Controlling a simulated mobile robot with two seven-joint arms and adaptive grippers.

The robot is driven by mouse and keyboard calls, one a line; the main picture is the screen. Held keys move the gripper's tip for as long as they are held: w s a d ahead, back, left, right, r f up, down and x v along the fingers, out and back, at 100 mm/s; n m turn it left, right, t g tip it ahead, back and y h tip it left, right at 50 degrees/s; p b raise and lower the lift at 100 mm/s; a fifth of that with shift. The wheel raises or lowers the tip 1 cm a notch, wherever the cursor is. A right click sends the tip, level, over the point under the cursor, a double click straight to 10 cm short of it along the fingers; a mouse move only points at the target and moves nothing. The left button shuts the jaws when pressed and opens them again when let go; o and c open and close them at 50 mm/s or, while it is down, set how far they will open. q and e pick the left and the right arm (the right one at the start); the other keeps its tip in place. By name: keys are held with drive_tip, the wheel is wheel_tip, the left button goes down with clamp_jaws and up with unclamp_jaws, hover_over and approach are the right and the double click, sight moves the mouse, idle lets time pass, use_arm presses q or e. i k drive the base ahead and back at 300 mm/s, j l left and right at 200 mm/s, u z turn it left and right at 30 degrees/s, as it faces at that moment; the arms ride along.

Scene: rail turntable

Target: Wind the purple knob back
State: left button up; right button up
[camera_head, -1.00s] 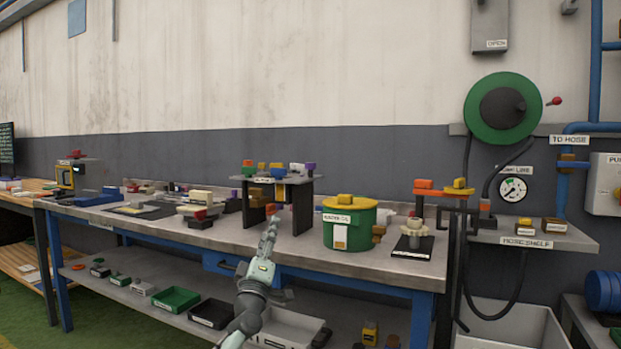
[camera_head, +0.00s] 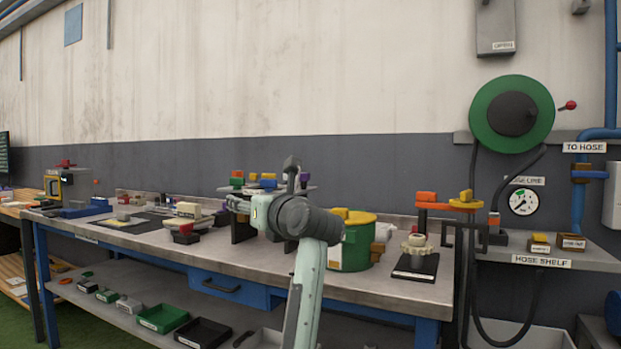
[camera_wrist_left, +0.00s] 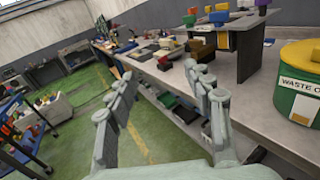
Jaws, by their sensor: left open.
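A purple knob (camera_head: 304,178) shows at the right end of the top of a small dark rack on the workbench, partly behind my arm. In the left wrist view the purple knob (camera_wrist_left: 262,3) is cut by the top edge, above the rack (camera_wrist_left: 247,50). My left gripper (camera_head: 262,182) is raised in front of the rack, its fingers apart and empty, and it hides much of the rack. In the left wrist view my left gripper (camera_wrist_left: 160,70) is open, its fingers pointing left of the rack. It appears clear of the knob. My right gripper is not in view.
A green drum (camera_head: 357,243) with a yellow lid stands right of the rack. A pale cogged knob on a dark base (camera_head: 416,262) is further right. A hose shelf (camera_head: 535,252) and green reel (camera_head: 490,112) are at the right.

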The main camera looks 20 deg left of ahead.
sight(304, 177)
drive_tip(key=i, duration=1.2)
